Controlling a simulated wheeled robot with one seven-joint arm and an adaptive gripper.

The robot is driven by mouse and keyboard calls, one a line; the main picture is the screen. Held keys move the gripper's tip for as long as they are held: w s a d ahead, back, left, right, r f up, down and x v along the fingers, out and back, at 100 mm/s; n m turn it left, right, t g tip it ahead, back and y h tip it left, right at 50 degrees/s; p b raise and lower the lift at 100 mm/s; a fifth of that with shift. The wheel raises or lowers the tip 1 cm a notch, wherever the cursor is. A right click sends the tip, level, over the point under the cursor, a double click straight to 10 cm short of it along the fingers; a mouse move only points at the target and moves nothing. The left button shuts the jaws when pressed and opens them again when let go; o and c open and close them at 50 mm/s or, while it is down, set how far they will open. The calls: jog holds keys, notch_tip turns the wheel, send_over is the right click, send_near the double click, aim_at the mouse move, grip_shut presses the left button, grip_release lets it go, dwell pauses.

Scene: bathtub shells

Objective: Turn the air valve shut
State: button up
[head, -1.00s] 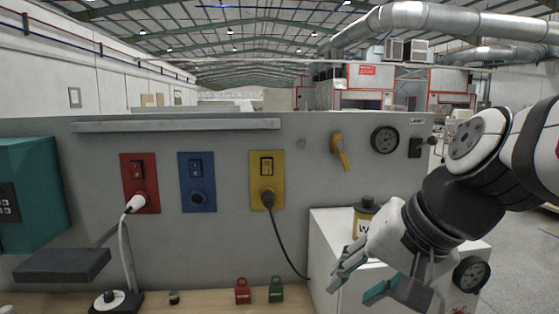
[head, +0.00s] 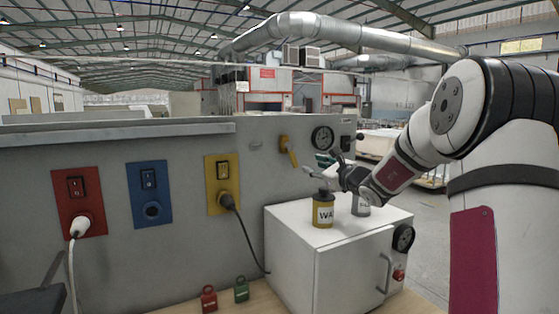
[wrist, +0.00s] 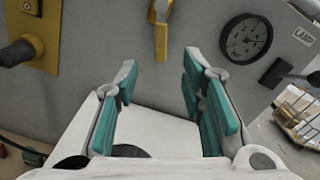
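The air valve is a yellow lever on the grey panel, seen in the head view (head: 288,150) and at the top of the wrist view (wrist: 161,35). Its handle hangs down, leaning slightly to the lower right in the head view. My gripper (head: 317,165) is in front of the panel, a little below and right of the valve. In the wrist view my gripper (wrist: 158,72) has its teal-padded fingers wide apart with nothing between them. The lever's lower end is just beyond the gap between the fingertips, apart from both.
A round gauge (head: 322,138) and a black lamp switch (head: 346,142) sit right of the valve. A plug with a black cable (head: 228,202) is to the left.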

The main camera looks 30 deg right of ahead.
aim_at(294, 158)
jog(key=w, duration=1.3)
jog(key=shift+w+a+p, duration=0.2)
jog(key=shift+w+p, duration=0.15)
jog(key=shift+c, duration=0.6)
grip_shut()
